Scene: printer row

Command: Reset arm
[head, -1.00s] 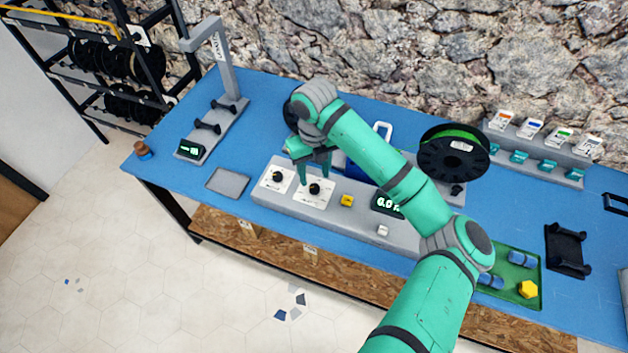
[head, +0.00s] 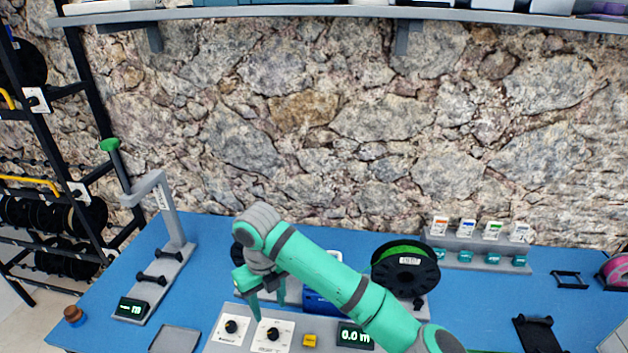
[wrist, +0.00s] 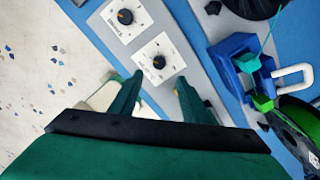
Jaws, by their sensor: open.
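My gripper (head: 268,298) is the end of my green arm. It hangs above the grey control panel, close to the two white dial plates. Its two fingers are apart with nothing between them. In the wrist view my gripper (wrist: 155,95) shows both green fingers spread, with the panel below. The right dial (head: 273,334) and the left dial (head: 231,326) are black knobs on white plates. In the wrist view the nearer dial (wrist: 159,62) lies just beyond the fingertips, apart from them as far as I can tell.
A yellow button (head: 309,340) and a display reading 0.0 (head: 355,336) are on the panel. A black spool with green filament (head: 405,268) stands right of my arm. A blue device with a white handle (wrist: 240,62) sits behind the panel. The blue table (head: 215,262) has free room behind it.

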